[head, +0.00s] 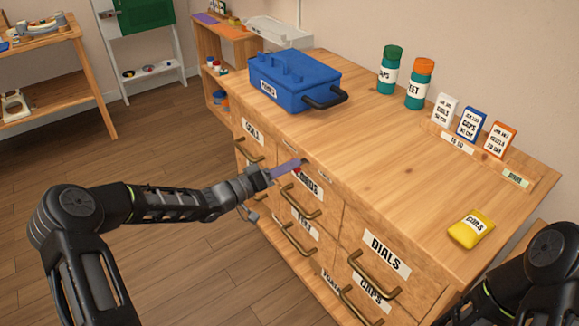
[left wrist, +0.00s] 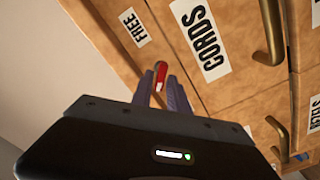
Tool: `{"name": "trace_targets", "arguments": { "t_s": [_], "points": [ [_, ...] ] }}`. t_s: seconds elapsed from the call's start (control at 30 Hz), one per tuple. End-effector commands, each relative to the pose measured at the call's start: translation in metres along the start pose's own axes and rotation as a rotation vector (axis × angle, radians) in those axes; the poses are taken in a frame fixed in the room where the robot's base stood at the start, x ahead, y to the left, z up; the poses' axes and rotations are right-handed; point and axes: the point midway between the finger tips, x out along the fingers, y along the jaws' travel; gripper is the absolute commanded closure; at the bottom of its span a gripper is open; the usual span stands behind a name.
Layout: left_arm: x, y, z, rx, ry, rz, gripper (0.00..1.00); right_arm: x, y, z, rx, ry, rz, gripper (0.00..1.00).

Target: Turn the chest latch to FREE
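The chest latch is a small red handle with a white mark (left wrist: 160,76), on the wooden chest front left of the CORDS label in the left wrist view. In the head view only a bit of red (head: 297,169) shows beside my fingers. A FREE label (left wrist: 134,27) is up and left of the latch. My left gripper (head: 297,164) is at the chest's upper front; in the left wrist view its two purple fingers (left wrist: 161,84) have the latch between their tips and appear shut on it. The latch's base is partly hidden. My right gripper is out of view.
The wooden chest (head: 400,160) has labelled drawers with brass handles; the CORDS handle (head: 300,203) is close to my left gripper. On top are a blue toolbox (head: 292,80), two bottles (head: 419,85), small cards (head: 470,124) and a yellow packet (head: 471,229). The floor left is clear.

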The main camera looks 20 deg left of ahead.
Motion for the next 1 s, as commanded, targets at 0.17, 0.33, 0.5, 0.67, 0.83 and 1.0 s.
{"name": "trace_targets", "arguments": {
  "t_s": [0.17,0.33,0.5,0.67,0.83,1.0],
  "points": [
    [0.0043,-0.0004,0.0,0.0,0.0,-0.002,0.8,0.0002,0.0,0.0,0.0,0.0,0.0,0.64],
    [0.004,-0.0004,0.0,0.0,0.0,-0.002,0.82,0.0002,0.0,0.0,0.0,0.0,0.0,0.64],
    [0.0039,-0.0004,0.0001,0.0,0.0,-0.002,0.96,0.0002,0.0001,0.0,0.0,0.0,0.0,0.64],
    [0.0038,-0.0005,0.0001,0.0,0.0,-0.002,1.0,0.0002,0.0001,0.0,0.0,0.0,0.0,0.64],
    [0.0037,-0.0006,0.0002,0.0,0.0,-0.002,1.0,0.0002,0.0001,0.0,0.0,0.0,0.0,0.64],
    [0.0036,-0.0007,0.0003,0.002,0.0,-0.002,1.0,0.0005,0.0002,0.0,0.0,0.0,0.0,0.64]
  ]
}}
